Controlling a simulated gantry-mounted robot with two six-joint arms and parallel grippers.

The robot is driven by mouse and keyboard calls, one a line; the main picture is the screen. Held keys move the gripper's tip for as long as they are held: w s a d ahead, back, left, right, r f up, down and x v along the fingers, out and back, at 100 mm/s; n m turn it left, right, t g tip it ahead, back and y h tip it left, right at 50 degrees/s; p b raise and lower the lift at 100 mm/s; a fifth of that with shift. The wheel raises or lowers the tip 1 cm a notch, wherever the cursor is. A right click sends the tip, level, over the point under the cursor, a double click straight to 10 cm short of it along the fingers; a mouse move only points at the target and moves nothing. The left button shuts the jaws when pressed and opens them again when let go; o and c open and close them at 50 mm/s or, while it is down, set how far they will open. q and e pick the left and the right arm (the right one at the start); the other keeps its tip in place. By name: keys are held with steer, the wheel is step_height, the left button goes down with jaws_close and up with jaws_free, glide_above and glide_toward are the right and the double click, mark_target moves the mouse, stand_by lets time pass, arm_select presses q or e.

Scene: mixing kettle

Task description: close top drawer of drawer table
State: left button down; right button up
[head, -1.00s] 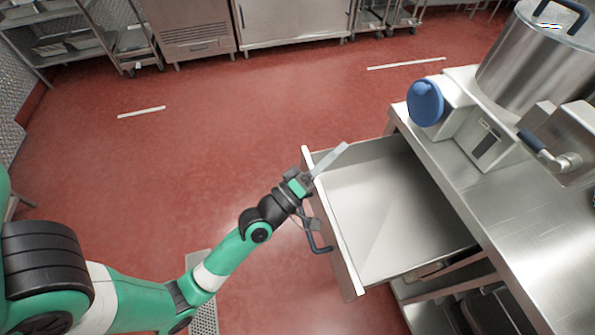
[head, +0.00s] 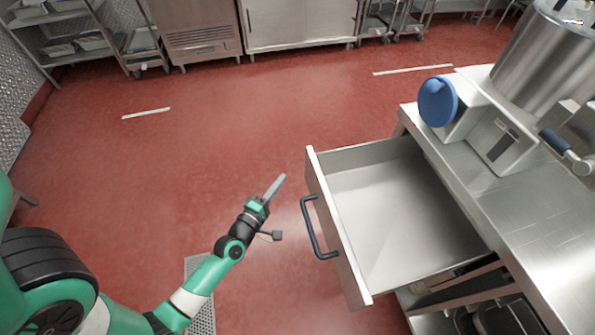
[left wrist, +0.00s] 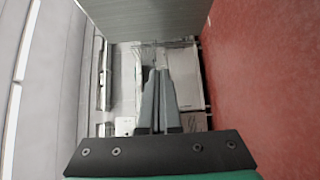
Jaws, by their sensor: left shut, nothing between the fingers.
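The top drawer (head: 400,212) of the steel drawer table (head: 500,210) is pulled well out and looks empty. Its dark blue handle (head: 312,228) is on the front panel, facing left. My left gripper (head: 274,187) is shut and empty, to the left of the drawer front and apart from it, near the upper end of the handle. In the left wrist view the two grey fingers (left wrist: 157,95) are together with nothing between them. My right gripper does not show.
On the table top stand a machine with a blue round knob (head: 438,102) and a large steel kettle (head: 545,60). Steel cabinets (head: 298,22) and shelves line the far wall. The red floor (head: 200,170) left of the drawer is clear.

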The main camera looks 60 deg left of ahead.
arm_select(q)
steer(key=w+p, duration=0.2)
steer(key=w, duration=0.4)
steer(key=shift+w+a, duration=0.15)
steer(key=shift+a, duration=0.3)
